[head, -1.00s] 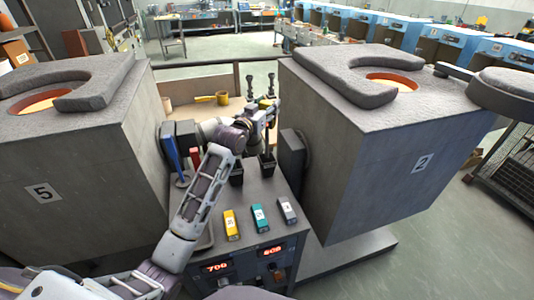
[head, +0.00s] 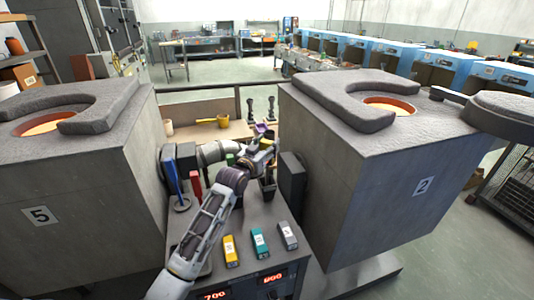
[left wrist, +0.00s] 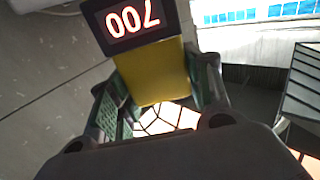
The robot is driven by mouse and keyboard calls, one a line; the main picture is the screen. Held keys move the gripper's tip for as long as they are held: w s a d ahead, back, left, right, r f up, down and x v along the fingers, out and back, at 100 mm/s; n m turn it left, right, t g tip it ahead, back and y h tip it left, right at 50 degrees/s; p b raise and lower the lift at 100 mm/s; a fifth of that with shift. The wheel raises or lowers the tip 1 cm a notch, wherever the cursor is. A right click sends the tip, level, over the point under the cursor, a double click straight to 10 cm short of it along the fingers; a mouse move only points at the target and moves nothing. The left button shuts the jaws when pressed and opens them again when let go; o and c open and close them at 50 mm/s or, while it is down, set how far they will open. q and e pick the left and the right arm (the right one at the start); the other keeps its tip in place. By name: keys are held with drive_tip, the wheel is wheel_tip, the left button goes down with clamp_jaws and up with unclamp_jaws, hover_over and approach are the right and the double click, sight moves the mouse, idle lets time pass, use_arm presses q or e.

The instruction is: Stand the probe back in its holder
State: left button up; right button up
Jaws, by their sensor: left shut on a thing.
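The probe shows in the left wrist view as a yellow body (left wrist: 150,78) with a dark display (left wrist: 130,20) whose red digits read 700 upside down. My left gripper (left wrist: 156,95) is shut on the yellow body, one finger on each side. In the head view my left gripper (head: 263,148) is over the back right of the grey cabinet (head: 205,228). A black cup-like holder (head: 267,190) stands just below it. The gripper and arm hide most of the probe, so I cannot tell whether its lower end is inside the holder. My right gripper is not in view.
Large grey furnace blocks, marked 5 (head: 80,190) and 2 (head: 375,170), flank the cabinet closely. A blue upright tool (head: 172,178) and a red one (head: 195,183) stand left of my arm. Yellow (head: 231,250), teal (head: 259,243) and grey (head: 287,235) blocks lie in front.

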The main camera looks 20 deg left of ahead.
use_arm(q)
wheel_tip(320, 180, down, 2)
drive_tip(key=shift+f, duration=0.7)
drive_tip(key=o, duration=1)
drive_tip(key=shift+o, duration=0.2)
drive_tip(key=s+a, duration=0.2)
drive_tip(key=s, duration=0.9)
drive_tip(key=shift+s+a+b, duration=0.15)
drive_tip(key=shift+s+b, duration=0.15)
drive_tip(key=shift+s, duration=0.1)
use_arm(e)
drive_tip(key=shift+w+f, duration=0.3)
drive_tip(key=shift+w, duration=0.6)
